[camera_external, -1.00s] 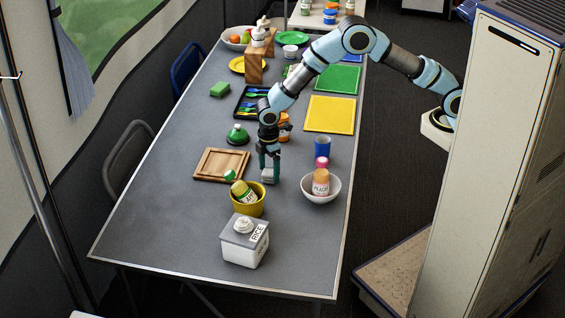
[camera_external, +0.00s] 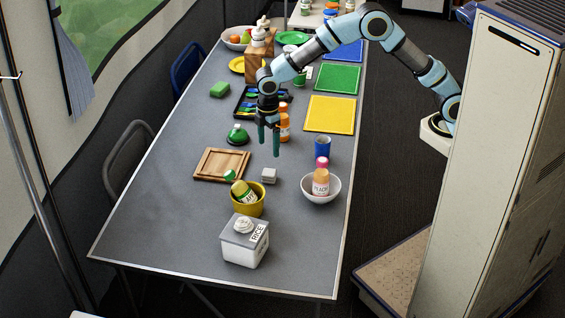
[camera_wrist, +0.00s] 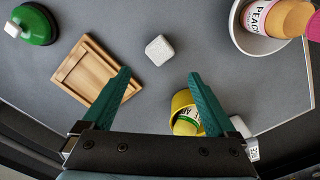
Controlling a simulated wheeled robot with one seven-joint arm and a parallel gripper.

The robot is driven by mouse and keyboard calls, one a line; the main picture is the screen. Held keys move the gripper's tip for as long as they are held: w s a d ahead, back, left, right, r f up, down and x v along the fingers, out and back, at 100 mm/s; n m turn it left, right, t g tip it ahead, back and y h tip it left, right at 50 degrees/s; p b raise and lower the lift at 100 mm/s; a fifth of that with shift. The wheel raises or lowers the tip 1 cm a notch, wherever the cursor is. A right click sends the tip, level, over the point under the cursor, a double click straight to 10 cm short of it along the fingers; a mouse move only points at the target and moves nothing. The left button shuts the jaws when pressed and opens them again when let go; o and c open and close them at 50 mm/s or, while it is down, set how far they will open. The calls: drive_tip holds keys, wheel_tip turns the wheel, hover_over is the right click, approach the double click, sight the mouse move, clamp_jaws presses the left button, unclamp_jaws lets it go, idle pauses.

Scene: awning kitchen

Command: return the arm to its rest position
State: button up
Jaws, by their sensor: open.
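My gripper (camera_external: 269,140) is open and empty, raised above the grey table, pointing down. In the wrist view its two green fingers (camera_wrist: 160,90) are wide apart with nothing between them. A small white block (camera_external: 269,175) lies on the table below and in front of my gripper; it also shows in the wrist view (camera_wrist: 159,49), beyond the fingertips. My arm (camera_external: 335,35) reaches from the right over the table's far part.
Near the block are a wooden tray (camera_external: 205,165), a yellow bowl (camera_external: 243,209) with a bottle, a white bowl (camera_external: 318,199) with bottles, and a green bell-shaped object (camera_external: 237,135). An orange bottle (camera_external: 284,124) stands beside my gripper. The table's front left is clear.

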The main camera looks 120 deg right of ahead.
drive_tip(key=s+a+r+p, duration=0.1)
drive_tip(key=s+a+r, duration=0.2)
drive_tip(key=s+a, duration=0.8)
drive_tip(key=s+a+r+m+t+p, duration=0.1)
drive_tip(key=s+a+r+p, duration=0.1)
drive_tip(key=s+a, duration=0.9)
drive_tip(key=a+r, duration=0.1)
drive_tip(key=a, duration=0.3)
drive_tip(key=shift+s+a+t, duration=0.2)
drive_tip(key=shift+s+t, duration=0.1)
drive_tip(key=shift+s, duration=0.1)
